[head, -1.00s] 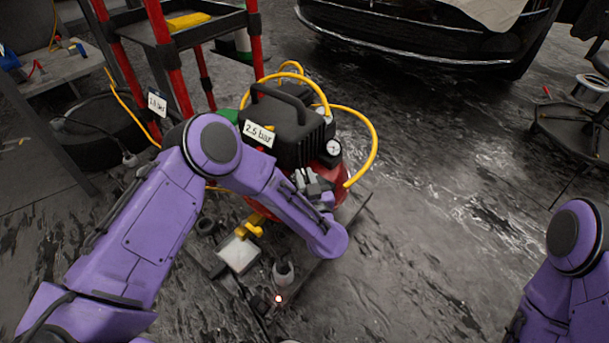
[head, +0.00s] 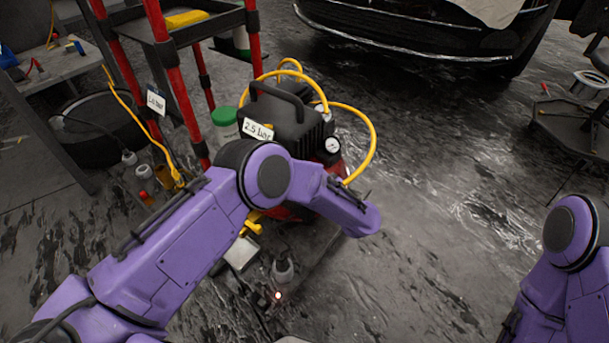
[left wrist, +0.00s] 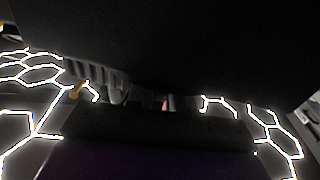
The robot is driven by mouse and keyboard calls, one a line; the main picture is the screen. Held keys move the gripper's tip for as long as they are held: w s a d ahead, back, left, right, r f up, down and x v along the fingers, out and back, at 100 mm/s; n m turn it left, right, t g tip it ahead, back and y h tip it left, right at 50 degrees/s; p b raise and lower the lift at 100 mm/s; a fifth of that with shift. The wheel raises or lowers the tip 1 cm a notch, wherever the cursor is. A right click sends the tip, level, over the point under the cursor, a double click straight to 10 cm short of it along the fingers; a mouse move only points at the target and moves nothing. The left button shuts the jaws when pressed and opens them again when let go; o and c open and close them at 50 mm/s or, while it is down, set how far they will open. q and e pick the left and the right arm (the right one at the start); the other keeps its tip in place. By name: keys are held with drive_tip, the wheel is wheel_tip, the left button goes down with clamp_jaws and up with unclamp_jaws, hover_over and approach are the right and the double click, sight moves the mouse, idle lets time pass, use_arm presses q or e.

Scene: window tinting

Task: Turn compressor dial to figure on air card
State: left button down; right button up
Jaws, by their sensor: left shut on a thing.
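The compressor (head: 283,118) is black on top with a red tank, and a yellow hose loops over it. A white air card (head: 258,130) on it reads 2.5 bar. A round white gauge (head: 332,145) faces me on its right. My left arm reaches across its front. Only dark parts of my left gripper (head: 358,195) show at the wrist, low and right of the gauge. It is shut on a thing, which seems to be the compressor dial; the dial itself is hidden. The left wrist view is mostly dark and close. My right gripper is out of view.
A red-posted cart (head: 168,65) stands behind left, with a second small card (head: 155,100) near it. A green-lidded tub (head: 226,122) is beside the compressor.

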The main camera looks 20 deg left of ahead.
use_arm(q)
drive_tip(key=shift+d+f, duration=0.1)
drive_tip(key=c, duration=1.1)
unclamp_jaws()
drive_tip(key=v, duration=0.1)
drive_tip(key=p+v, duration=0.1)
drive_tip(key=v, duration=0.1)
drive_tip(key=p+v, duration=0.1)
drive_tip(key=v, duration=0.1)
drive_tip(key=shift+r, duration=0.25)
drive_tip(key=v, duration=0.5)
drive_tip(key=shift+s+d+f, duration=0.15)
drive_tip(key=shift+d+f, duration=0.05)
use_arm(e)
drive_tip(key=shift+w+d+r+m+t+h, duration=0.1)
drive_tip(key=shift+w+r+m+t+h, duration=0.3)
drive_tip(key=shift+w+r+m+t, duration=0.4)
